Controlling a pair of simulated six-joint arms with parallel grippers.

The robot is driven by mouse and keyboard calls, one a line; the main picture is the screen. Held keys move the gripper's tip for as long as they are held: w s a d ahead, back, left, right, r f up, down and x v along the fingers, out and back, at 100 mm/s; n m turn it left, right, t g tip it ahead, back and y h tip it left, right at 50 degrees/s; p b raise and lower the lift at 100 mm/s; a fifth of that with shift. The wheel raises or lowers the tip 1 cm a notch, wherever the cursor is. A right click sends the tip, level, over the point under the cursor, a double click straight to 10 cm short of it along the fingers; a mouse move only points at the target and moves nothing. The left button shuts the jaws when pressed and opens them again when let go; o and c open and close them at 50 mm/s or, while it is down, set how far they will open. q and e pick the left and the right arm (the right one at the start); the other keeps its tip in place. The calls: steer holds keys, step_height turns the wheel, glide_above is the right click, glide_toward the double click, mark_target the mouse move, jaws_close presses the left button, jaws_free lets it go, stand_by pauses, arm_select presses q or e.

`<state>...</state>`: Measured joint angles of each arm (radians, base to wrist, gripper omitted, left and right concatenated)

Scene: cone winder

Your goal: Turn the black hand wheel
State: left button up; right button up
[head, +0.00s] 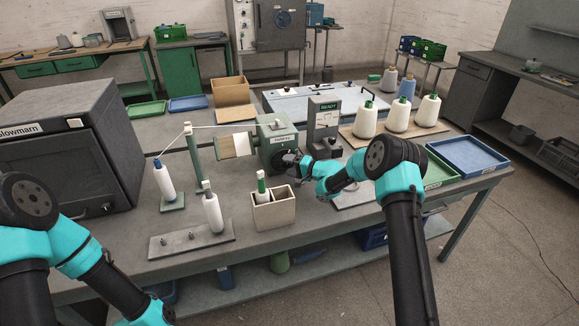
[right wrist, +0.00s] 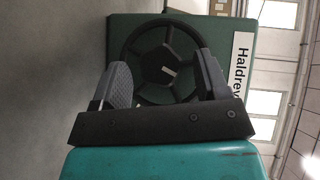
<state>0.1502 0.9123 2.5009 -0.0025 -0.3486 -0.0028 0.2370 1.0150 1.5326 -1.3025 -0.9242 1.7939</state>
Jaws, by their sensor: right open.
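The black hand wheel (right wrist: 165,66) is on the side of the green winder housing (head: 276,132), which carries a "Haldrey" label in the right wrist view. The wheel has a round rim, several spokes and a dark hub with a pale mark. My right gripper (right wrist: 163,76) is open in front of the wheel, one finger over each side of it. The fingers hide the lower left and right parts of the rim. I cannot tell whether they touch it. My left gripper is out of the picture.
A grey box with a "READY" sign (head: 323,122) stands close right of the winder. White cones (head: 398,113) stand on a board behind my right arm. A divided box (head: 273,211) is in front of the winder. A thread post (head: 194,157) stands to its left.

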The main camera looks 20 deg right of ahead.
steer(key=shift+w+a, duration=0.15)
steer(key=c, duration=0.9)
steer(key=shift+r+n+g+h, duration=0.15)
steer(key=shift+n+g+h, duration=0.25)
steer(key=shift+n+h, duration=0.3)
steer(key=shift+n+g+h, duration=0.3)
steer(key=shift+n+h, duration=0.4)
steer(key=shift+h, duration=0.3)
steer(key=o, duration=0.9)
steer(key=shift+r, duration=0.1)
